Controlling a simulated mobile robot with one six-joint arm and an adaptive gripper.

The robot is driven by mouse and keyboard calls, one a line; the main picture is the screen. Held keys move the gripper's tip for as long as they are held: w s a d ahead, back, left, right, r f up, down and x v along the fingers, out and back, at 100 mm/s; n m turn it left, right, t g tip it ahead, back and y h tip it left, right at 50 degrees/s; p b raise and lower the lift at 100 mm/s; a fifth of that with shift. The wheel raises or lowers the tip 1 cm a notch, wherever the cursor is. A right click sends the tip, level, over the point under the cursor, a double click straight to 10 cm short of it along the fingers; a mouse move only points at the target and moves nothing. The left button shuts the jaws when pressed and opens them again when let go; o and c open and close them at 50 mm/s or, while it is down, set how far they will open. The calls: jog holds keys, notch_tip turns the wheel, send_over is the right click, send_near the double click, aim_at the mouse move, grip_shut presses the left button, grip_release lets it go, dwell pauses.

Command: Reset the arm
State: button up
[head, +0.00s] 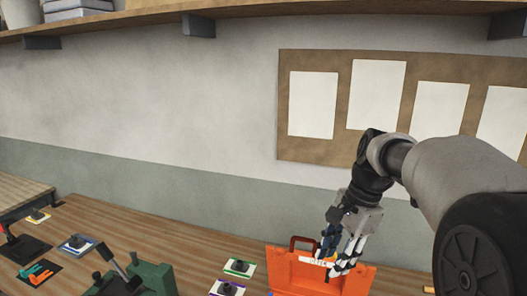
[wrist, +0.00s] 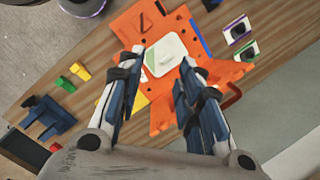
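My gripper (head: 335,255) hangs pointing down above an orange case (head: 355,284) at the lower right of the head view. In the wrist view, its two fingers (wrist: 163,72) stand apart with a clear gap, and no thing is gripped between them. The orange case (wrist: 128,28) lies open below the fingers. A white and green piece (wrist: 166,50) shows in the case, in line with the gap. My fingers hide part of the case, and its exact distance below them is hard to tell.
A green block-like fixture (head: 152,278) with a black lever stands left of the case. Small pads with black knobs (head: 239,267) lie between them. A blue block (wrist: 47,118) and yellow pieces (wrist: 72,78) lie on the wooden bench (head: 150,232). A corkboard (head: 340,62) hangs behind.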

jog(key=s+f+n+t+h+b, duration=0.1)
jog(key=s+f+n+b, duration=0.5)
jog(key=s, duration=0.6)
jog(key=s+a+f+n+t+h+b, duration=0.1)
jog(key=s+f+n+t+b, duration=0.2)
jog(key=s+f+n+b, duration=0.3)
jog(key=s+f+n, duration=0.1)
jog(key=s+f, duration=0.3)
jog(key=s, duration=0.2)
jog(key=shift+s+a+f+t+h+b, duration=0.15)
jog(key=shift+s+f+t+h+b, duration=0.15)
jog(key=shift+s+f, duration=0.1)
